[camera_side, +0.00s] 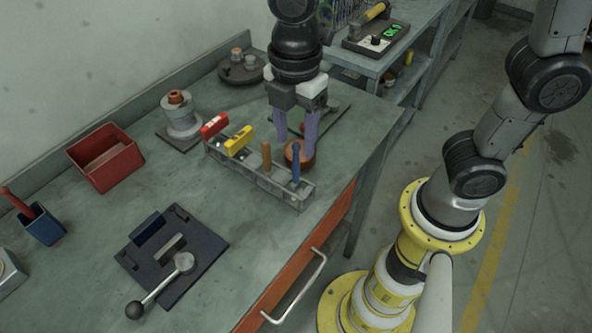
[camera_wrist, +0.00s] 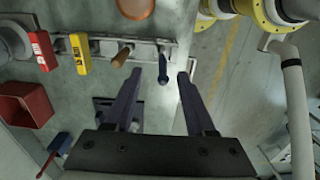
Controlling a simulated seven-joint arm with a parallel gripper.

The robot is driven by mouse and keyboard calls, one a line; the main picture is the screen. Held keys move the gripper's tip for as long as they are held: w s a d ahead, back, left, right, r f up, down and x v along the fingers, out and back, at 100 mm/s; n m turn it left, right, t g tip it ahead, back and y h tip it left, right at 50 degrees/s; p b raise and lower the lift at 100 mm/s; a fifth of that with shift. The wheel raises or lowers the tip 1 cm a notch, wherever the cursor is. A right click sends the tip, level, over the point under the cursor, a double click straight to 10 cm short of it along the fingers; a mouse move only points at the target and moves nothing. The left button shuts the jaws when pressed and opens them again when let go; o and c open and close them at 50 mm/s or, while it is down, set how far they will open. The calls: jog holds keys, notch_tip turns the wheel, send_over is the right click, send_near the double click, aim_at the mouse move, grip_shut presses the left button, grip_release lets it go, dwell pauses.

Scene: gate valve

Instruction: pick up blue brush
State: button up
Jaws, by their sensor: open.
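A slim blue handle, which looks like the blue brush (camera_side: 296,165), stands upright at the right end of a grey rack (camera_side: 262,182) on the workbench. My gripper (camera_side: 297,138) points down just above and behind the blue handle, open and empty. The part of the brush down in the rack is hidden.
The rack also holds a wooden handle (camera_side: 266,156), a yellow-tagged item (camera_side: 238,141) and a red-tagged one (camera_side: 214,127). A round brown-red piece (camera_side: 299,153) lies just behind the rack. A red bin (camera_side: 104,157) stands left.

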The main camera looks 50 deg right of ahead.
send_over(296, 182)
jog(key=shift+w+d+f, duration=0.15)
jog(key=shift+d+f, duration=0.05)
jog(key=shift+f, duration=0.95)
jog(key=shift+w+d+f, duration=0.1)
jog(key=shift+d+f, duration=0.05)
jog(key=shift+f, duration=1)
grip_shut()
